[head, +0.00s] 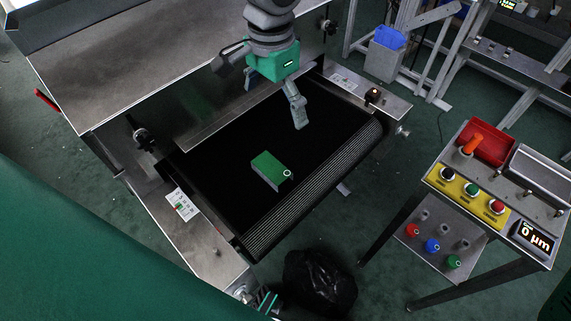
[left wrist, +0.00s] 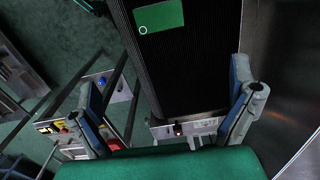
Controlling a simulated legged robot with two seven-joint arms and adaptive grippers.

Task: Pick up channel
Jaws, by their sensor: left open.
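The channel is a green block (head: 271,168) with a small white ring mark at one corner. It lies on the black conveyor belt near the belt's front end. It also shows at the top of the left wrist view (left wrist: 160,15). My left gripper (head: 262,93) is over the belt, behind and above the channel and apart from it. Its two fingers are spread with nothing between them, as the left wrist view (left wrist: 163,85) also shows.
The belt (head: 225,190) runs out from under a metal dryer hood (head: 140,55) between metal side rails. A control cart (head: 500,200) with buttons and a red bin (head: 487,142) stands at right. A black bag (head: 320,282) lies on the floor in front. The belt around the channel is clear.

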